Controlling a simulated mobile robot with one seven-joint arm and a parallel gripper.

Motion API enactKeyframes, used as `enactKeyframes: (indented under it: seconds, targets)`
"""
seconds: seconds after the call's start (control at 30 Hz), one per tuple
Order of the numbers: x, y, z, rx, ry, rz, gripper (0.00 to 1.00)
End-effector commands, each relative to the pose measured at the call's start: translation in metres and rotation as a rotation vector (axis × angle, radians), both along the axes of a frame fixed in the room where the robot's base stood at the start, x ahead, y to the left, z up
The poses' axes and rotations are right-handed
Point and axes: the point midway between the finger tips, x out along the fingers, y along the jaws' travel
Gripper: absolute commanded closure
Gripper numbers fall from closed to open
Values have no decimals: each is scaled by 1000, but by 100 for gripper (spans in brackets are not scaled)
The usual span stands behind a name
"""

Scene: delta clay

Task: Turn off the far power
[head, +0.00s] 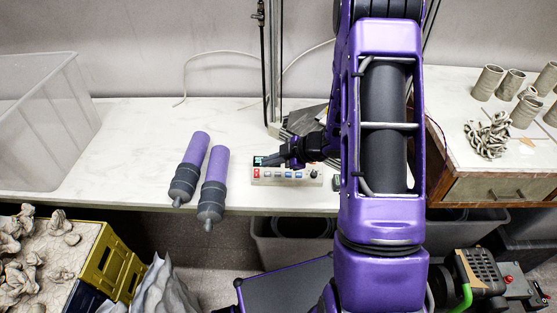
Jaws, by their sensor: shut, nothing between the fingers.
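A small pale control panel (286,180) lies on the white bench, near its front edge. It has a red switch (256,173) at its left end, several blue-marked buttons along the middle and a dark knob (314,174) at the right. A small dark display with a cyan mark shows at its back left. My gripper (264,161) is shut and empty, pointing left over the back left part of the panel, close to the display. I cannot tell whether it touches the panel. My gripper and wrist hide part of the panel's back edge, and the switch positions are too small to read.
Two purple-and-grey cylinders (215,175) lie on the bench left of the panel. A clear bin (45,110) stands at the far left. A metal post (273,60) rises behind the panel. Clay cups (487,82) stand on the right cabinet. The bench's back left is clear.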

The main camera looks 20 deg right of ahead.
Motion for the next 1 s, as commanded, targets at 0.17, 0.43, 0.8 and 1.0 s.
enactKeyframes:
  seconds: [0.17,0.43,0.8,1.0]
  targets:
    - [19,24,-27,0,1,5,100]
    - [33,18,-56,1,0,0,100]
    - [35,17,-60,1,-1,0,100]
    - [38,15,-68,1,1,-1,100]
